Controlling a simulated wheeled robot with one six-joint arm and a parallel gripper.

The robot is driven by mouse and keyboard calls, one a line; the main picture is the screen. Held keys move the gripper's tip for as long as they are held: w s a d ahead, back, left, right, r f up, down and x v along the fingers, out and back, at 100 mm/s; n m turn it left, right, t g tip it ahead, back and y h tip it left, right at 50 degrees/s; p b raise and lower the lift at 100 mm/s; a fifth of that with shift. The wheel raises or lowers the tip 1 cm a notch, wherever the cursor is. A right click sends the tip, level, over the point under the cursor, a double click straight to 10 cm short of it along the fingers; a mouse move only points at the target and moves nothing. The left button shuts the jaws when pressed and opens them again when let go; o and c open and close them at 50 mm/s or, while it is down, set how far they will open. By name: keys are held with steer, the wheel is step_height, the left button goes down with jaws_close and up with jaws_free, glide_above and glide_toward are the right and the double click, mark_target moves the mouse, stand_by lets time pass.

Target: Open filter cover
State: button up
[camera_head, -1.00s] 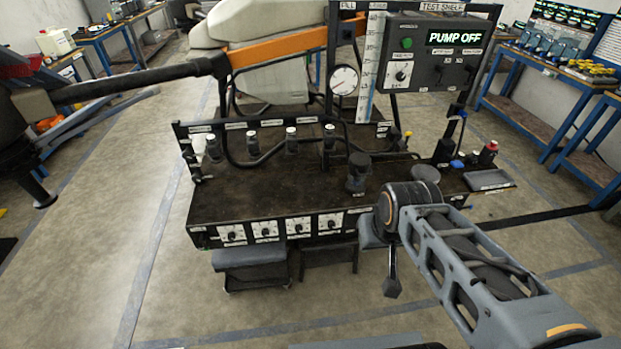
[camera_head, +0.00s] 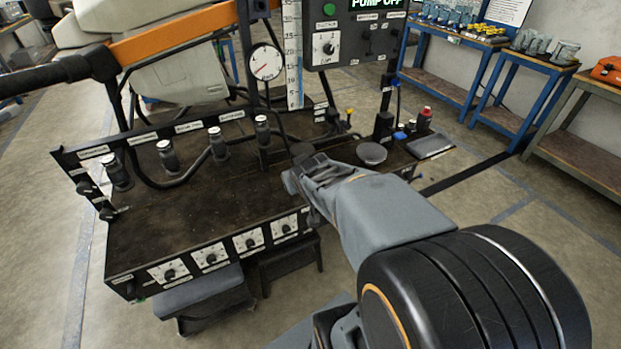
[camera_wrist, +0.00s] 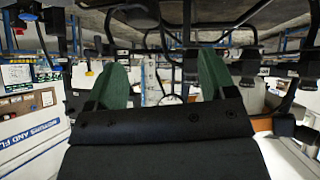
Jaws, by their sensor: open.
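A dark round-topped piece (camera_head: 302,150), possibly the filter with its cover, stands on the bench deck and is mostly hidden behind my gripper. A flat grey disc (camera_head: 371,153) sits just to its right. I cannot tell which of them is the filter cover. My gripper (camera_head: 292,180) is over the front right of the bench, just in front of the dark piece; contact cannot be told. In the wrist view my gripper (camera_wrist: 160,78) shows two green fingertips wide apart, with nothing held between them. The wrist picture looks upside down.
The black bench (camera_head: 190,205) has a row of valves along its back and knobs on its front. A gauge (camera_head: 265,62) and the "PUMP OFF" panel (camera_head: 350,40) stand behind. A red-capped bottle (camera_head: 424,118) is at the right end.

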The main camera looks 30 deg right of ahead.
steer(key=w+d+f+t+y+b, duration=0.1)
steer(key=w+d+f+t+b, duration=0.1)
steer(key=d+f+t+b, duration=0.9)
steer(key=w+f+b, duration=0.1)
steer(key=w, duration=0.3)
steer(key=w+d+f+g+b, duration=0.1)
steer(key=w, duration=0.3)
steer(key=w+d+f+g+b, duration=0.1)
steer(key=w, duration=0.4)
steer(key=shift+d+n, duration=0.2)
steer(key=shift+n, duration=0.2)
